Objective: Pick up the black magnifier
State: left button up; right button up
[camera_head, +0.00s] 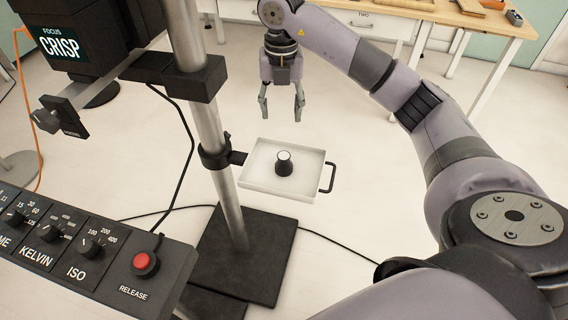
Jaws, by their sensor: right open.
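A small black magnifier (284,167), shaped like a short flared cylinder with a pale top rim, stands upright on a white tray (257,179) in the middle of the view. The tray is clamped to a metal post and has a black handle at its right. My right gripper (282,112) points down with its fingers apart and empty. In the picture it is just above and beyond the magnifier, not touching it. My left gripper is not in view.
The metal post (205,120) stands left of the tray on a black base (262,262). A control panel (85,250) with knobs and a red button fills the lower left. A black box marked CRISP (75,35) hangs at upper left. A workbench (450,14) stands behind.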

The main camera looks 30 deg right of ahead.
send_over(284, 155)
jog(key=f, duration=1.1)
jog(key=shift+a+f, duration=0.3)
jog(key=shift+f, duration=0.05)
jog(key=shift+d+f+p, duration=0.15)
jog(key=shift+f+p, duration=0.2)
jog(key=shift+f, duration=1)
jog(key=shift+d+f+p, duration=0.1)
jog(key=shift+f+p, duration=0.2)
jog(key=shift+f, duration=1.05)
grip_shut()
